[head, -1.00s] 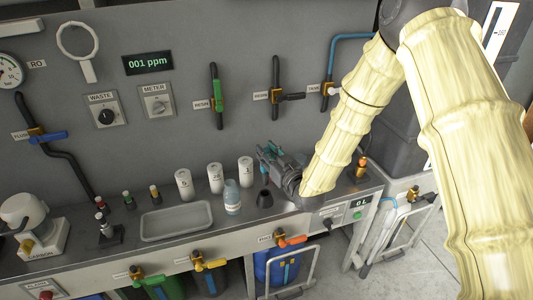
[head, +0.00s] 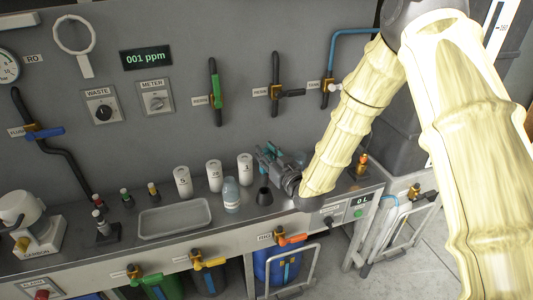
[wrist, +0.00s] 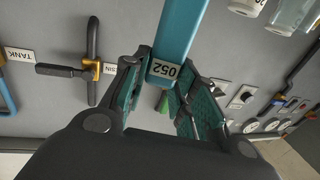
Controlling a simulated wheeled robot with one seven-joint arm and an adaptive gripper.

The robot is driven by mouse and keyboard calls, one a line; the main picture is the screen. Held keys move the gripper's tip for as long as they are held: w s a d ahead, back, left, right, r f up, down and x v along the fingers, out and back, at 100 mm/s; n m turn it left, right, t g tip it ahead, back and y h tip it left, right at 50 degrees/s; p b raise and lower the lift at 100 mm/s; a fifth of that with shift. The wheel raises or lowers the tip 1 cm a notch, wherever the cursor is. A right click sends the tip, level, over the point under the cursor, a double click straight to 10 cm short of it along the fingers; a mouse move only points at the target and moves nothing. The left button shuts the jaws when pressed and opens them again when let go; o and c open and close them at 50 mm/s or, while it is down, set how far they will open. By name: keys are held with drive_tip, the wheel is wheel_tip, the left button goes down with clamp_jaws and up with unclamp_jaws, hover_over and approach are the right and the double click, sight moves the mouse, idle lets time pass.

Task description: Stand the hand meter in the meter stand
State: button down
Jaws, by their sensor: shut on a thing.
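My gripper (wrist: 170,95) is shut on a blue bar-shaped thing labelled 052, which I take to be the hand meter (wrist: 180,35). The bar runs out of the top of the wrist view, so its far end is hidden there. In the head view my gripper (head: 267,156) is over the right part of the bench, and I cannot clearly tell the meter from the teal finger pads. A small black cone-shaped holder (head: 264,197), possibly the meter stand, stands upright on the bench just below and left of my gripper. It looks empty.
A clear bottle (head: 231,195) and several white cylinders (head: 214,176) stand left of the black holder. A grey tray (head: 174,218) and small capped vials (head: 152,191) are farther left. The panel behind carries valves, including a green-handled one (head: 215,92).

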wheel_tip(320, 180, down, 6)
drive_tip(key=b, duration=0.4)
drive_tip(key=shift+f+b, duration=0.2)
drive_tip(key=shift+b, duration=0.15)
idle(0.4)
drive_tip(key=c, duration=1.1)
unclamp_jaws()
drive_tip(key=shift+o, duration=0.2)
drive_tip(key=v, duration=1.2)
